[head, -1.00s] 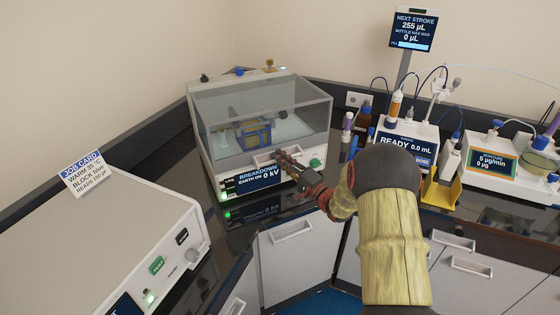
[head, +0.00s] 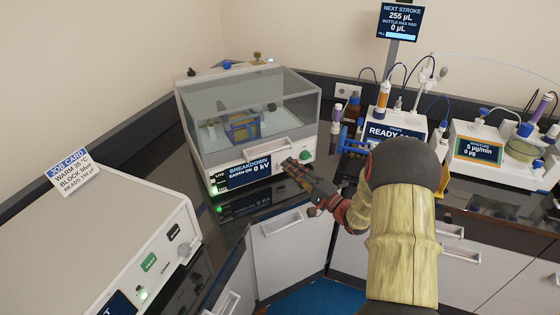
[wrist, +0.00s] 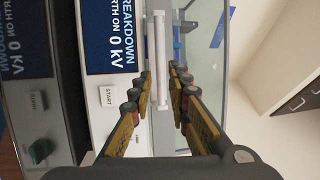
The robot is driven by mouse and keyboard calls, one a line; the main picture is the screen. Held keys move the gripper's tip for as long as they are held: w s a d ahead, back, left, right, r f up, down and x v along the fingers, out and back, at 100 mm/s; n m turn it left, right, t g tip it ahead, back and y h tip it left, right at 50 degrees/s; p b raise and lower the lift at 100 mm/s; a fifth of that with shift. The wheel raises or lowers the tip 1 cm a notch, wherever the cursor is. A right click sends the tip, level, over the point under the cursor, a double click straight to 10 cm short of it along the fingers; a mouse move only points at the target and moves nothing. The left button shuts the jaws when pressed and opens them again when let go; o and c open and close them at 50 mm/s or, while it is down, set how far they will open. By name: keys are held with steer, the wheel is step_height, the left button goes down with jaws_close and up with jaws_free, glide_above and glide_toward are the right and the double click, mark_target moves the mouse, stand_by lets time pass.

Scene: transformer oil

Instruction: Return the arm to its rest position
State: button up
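My gripper (head: 296,163) is in front of the breakdown tester (head: 187,110), just right of and below the pale handle (head: 266,147) on its clear cover. In the wrist view my gripper (wrist: 159,76) is open, with one finger on each side of the line of the white handle (wrist: 158,45). Nothing is held between the fingers. The handle appears to lie beyond the fingertips; contact cannot be made out. The cover looks down, with a blue-and-yellow cell (head: 243,128) inside. My arm reaches in from the lower right of the head view.
A white instrument (head: 110,225) with a job card (head: 75,172) stands at the left. The "READY" dosing unit (head: 392,128) and the moisture meter (head: 480,148) stand at the right, with bottles and tubes nearby. Drawers (head: 285,222) lie below the dark counter.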

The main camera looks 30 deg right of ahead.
steer(key=shift+v, duration=0.95)
steer(key=w+a+r+n+g+h, duration=0.1)
steer(key=w+r+n+g+h, duration=0.1)
steer(key=w+r+n+h, duration=0.25)
steer(key=s+a+r+n+g+h, duration=0.2)
steer(key=s+a+r+g+h, duration=0.2)
steer(key=r, duration=0.3)
steer(key=s+a+n+g+y, duration=0.1)
steer(key=s+a, duration=0.4)
steer(key=s, duration=0.5)
steer(key=s+a+f+n+g+y, duration=0.1)
steer(key=s+a+n+g, duration=0.3)
steer(key=s, duration=0.5)
steer(key=s+a+n+g+y, duration=0.1)
steer(key=s+a+n+g, duration=0.1)
steer(key=s+a, duration=0.6)
steer(key=s, duration=0.2)
steer(key=shift+s+a+f+g, duration=0.25)
steer(key=shift+s+f+g, duration=0.05)
